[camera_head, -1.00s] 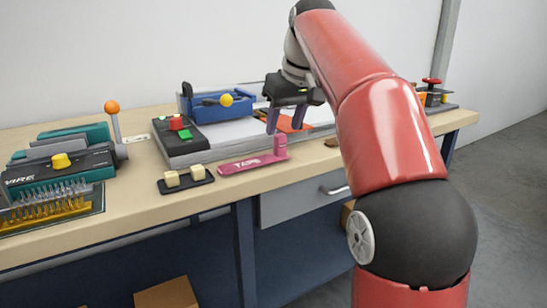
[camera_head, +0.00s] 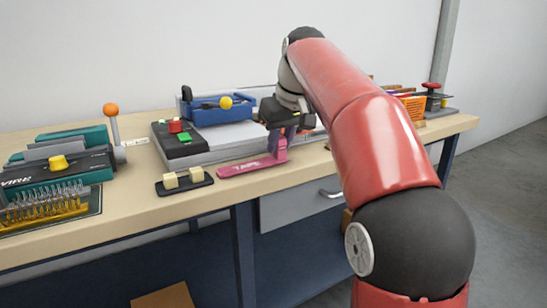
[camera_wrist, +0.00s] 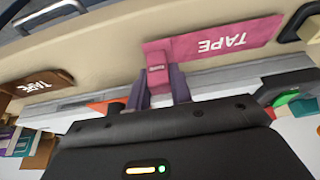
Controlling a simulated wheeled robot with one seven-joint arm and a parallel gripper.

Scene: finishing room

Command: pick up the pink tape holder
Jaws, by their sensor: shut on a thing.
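The pink tape holder (camera_head: 243,167) lies on the front part of the bench, a flat strip marked TAPE with an upright post at its right end. My gripper (camera_head: 279,142) is lowered over that post and shut on it. In the wrist view, the purple fingers of my gripper (camera_wrist: 160,85) stand on both sides of the pink post, and the flat part of the tape holder (camera_wrist: 215,40) reaches to the right. The holder appears to rest on the bench top.
A black tray with two cream blocks (camera_head: 184,181) lies just left of the holder. A brown TAPE holder (camera_wrist: 42,82) shows in the wrist view. A green wire binder (camera_head: 58,163) is at left.

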